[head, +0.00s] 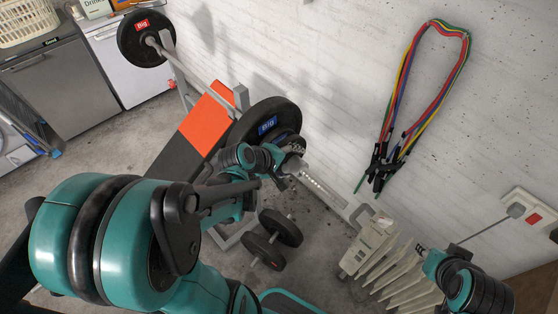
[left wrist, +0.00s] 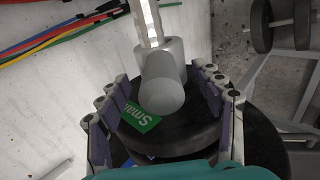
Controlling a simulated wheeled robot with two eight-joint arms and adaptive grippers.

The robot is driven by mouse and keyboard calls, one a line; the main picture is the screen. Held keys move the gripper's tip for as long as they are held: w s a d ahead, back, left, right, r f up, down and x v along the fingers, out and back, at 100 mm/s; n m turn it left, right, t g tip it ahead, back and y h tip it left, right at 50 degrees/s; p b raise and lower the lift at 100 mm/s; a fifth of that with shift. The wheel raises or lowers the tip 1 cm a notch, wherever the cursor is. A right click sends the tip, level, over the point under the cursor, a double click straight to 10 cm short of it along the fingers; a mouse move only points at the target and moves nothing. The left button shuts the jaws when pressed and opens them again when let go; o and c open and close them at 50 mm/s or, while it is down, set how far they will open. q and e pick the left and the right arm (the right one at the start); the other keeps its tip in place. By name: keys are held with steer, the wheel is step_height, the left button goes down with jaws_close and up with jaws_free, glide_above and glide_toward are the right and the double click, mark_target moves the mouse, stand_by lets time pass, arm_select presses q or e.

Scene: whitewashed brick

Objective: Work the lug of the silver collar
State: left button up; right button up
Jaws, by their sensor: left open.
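The silver collar (left wrist: 178,52) sits on the barbell sleeve (left wrist: 146,18) in front of the weight plates. Its thick, rounded grey lug (left wrist: 162,88) points toward the left wrist camera. My left gripper (left wrist: 160,76) is open, with one finger on each side of the lug and a visible gap on both sides. In the head view my left gripper (head: 288,164) is at the near end of the barbell, and it and the wrist largely hide the collar. The sleeve (head: 322,186) extends beyond it to the lower right.
A green-labelled small plate (left wrist: 180,135) lies behind the lug. A larger blue-labelled plate (head: 262,122) is by the orange bench (head: 207,118). Coloured bands (head: 398,110) hang on the brick wall.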

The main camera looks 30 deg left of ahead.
arm_select(q)
steer(key=v, duration=1)
steer(key=shift+s+r, duration=0.1)
steer(key=shift+r, duration=0.05)
steer(key=s+d+f+m+g+y+b, duration=0.1)
steer(key=s+d+f+m+y+b, duration=0.1)
steer(key=d+m, duration=0.6)
steer(key=s+f+m, duration=0.1)
steer(key=s+m, duration=0.1)
steer(key=m, duration=0.4)
steer(key=shift+g+y, duration=0.3)
steer(key=shift+y, duration=0.1)
steer(key=shift+d+f, duration=0.15)
stand_by(1.0)
